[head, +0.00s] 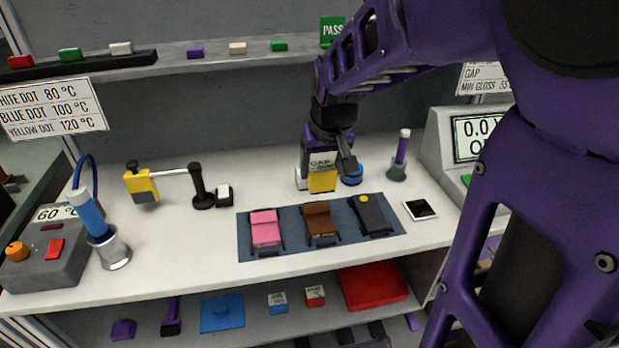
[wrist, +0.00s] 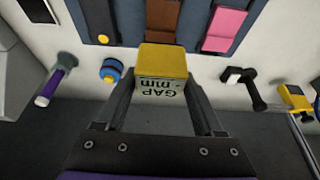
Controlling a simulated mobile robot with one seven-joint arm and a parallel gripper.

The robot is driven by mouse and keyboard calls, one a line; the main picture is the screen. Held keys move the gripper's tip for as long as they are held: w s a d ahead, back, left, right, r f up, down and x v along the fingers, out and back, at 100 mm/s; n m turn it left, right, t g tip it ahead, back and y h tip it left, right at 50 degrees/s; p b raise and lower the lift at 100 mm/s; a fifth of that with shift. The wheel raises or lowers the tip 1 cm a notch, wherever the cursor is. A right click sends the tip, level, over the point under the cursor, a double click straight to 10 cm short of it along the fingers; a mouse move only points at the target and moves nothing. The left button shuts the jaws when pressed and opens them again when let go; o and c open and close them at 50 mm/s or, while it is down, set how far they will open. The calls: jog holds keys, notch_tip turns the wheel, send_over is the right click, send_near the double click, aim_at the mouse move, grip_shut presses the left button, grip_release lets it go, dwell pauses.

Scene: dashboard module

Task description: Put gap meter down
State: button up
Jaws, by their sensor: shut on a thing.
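The gap meter (head: 322,182) is a small yellow block with a white label reading GAP. My gripper (head: 335,152) is shut on it at the back middle of the white bench.
A blue mat (head: 255,249) in front bears pink, brown and dark modules. A blue round item (head: 352,178) stands close right of the gap meter, and a purple-handled tool (head: 401,150) farther right. A small black-and-white item (head: 224,195) is to the left, with free bench between.

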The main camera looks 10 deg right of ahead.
jog(key=shift+s+d+f, duration=0.1)
jog(key=shift+s+f, duration=0.1)
notch_tip(320, 180, down, 10)
jog(key=shift+r+b, duration=0.2)
jog(key=shift+b, duration=0.6)
jog(key=shift+f, duration=0.2)
jog(key=o, duration=1.5)
jog(key=shift+r, duration=0.15)
